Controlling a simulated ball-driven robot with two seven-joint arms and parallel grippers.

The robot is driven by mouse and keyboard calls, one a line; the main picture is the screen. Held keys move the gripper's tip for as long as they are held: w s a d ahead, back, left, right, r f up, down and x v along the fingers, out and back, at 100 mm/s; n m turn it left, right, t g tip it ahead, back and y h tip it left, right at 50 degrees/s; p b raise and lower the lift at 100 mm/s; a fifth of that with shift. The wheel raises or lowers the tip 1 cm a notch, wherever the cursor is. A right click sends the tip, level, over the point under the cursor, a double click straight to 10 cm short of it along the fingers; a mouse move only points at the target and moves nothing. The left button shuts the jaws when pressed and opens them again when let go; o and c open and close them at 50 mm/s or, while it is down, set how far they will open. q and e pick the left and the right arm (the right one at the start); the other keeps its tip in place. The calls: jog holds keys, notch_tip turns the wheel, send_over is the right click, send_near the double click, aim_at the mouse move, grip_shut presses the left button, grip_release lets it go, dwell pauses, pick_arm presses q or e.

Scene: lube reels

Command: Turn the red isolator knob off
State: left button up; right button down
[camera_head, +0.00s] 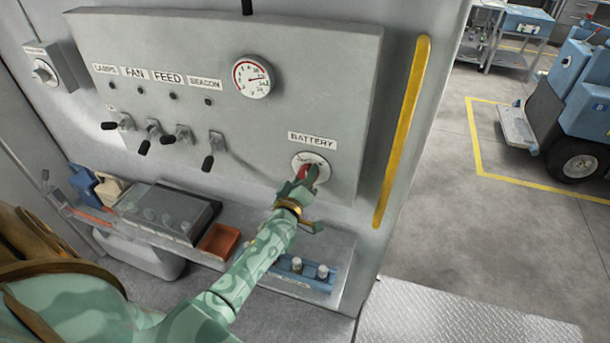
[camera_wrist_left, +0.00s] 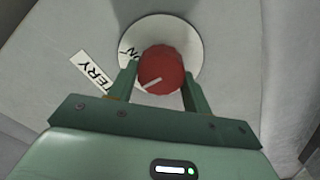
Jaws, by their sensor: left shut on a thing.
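The red isolator knob (camera_wrist_left: 162,70) sits on a round white plate (camera_wrist_left: 188,30) under the BATTERY label. In the left wrist view its white pointer line slants toward the lower left, and the letters "ON" show at the plate's left. In the head view the knob (camera_head: 303,173) is partly hidden behind my gripper, on the white plate (camera_head: 323,164). My left gripper (camera_head: 305,180) is shut on the knob; in the left wrist view its two fingers (camera_wrist_left: 160,82) stand on either side of it. My right gripper is not in view.
Toggle levers (camera_head: 183,137) and a gauge (camera_head: 252,77) are on the panel to the left and above. A yellow handrail (camera_head: 402,130) stands right of the knob. A shelf below holds a red-orange tray (camera_head: 219,242) and a blue rack (camera_head: 322,283).

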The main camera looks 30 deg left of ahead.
pick_arm(q)
jog(key=shift+f+n, duration=0.2)
jog(key=shift+n, duration=3.9)
jog(key=o, duration=1)
jog(key=shift+a, duration=0.1)
jog(key=v, duration=1.6)
jog(key=shift+s, duration=0.2)
